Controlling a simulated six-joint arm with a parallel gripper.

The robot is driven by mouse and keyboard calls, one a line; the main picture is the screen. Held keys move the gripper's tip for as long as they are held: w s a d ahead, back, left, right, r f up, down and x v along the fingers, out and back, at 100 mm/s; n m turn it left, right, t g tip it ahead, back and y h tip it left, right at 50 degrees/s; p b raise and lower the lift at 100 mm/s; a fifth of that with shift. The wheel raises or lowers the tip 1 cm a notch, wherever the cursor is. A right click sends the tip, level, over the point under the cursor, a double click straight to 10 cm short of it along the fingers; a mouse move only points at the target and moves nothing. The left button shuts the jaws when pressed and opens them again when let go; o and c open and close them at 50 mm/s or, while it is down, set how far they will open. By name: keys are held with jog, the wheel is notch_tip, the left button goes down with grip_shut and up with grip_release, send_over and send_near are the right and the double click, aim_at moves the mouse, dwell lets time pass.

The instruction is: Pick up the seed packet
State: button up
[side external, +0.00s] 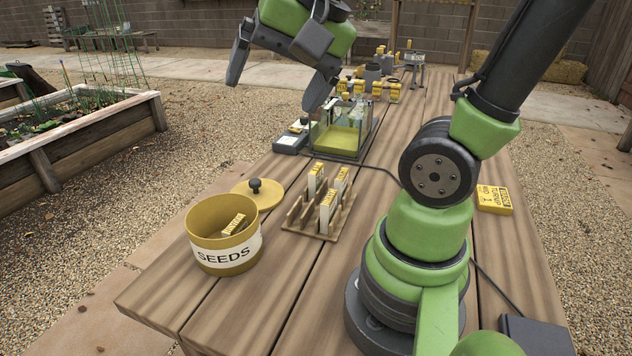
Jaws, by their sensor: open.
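My gripper (272,97) hangs high over the far left side of the table, fingers apart and pointing down, with nothing between them. Several white-and-yellow seed packets (327,212) stand upright in a slotted wooden rack (298,226) mid-table, nearer the camera than the gripper. A small yellow packet (234,225) lies inside the open yellow SEEDS tin (226,254). A yellow packet or box with dark lettering (495,200) lies flat at the right, beyond my base. I cannot tell which of these is the task's packet.
The tin's knobbed lid (258,194) lies behind the tin. A clear-walled box with a yellow floor (341,140) stands behind the rack, a grey device (290,143) beside it. Several small yellow items (394,92) crowd the far end. A cable crosses the table. Bare planks lie before the rack.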

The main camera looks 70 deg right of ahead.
jog(key=w+d+f+m+g+h, duration=0.1)
jog(key=w+d+f+m+g, duration=0.1)
jog(key=w+d+m, duration=0.35)
jog(key=m+g, duration=0.4)
jog(key=m, duration=1.5)
send_over(316, 168)
jog(key=f, duration=1.4)
jog(key=shift+d+f, duration=0.1)
jog(key=shift+d, duration=0.1)
notch_tip(316, 168, down, 4)
jog(key=shift+s+d+f, duration=0.1)
jog(key=shift+f, duration=0.15)
jog(key=f, duration=0.5)
jog(key=shift+a+f, duration=0.3)
jog(key=shift+f, duration=0.1)
jog(key=c, duration=1)
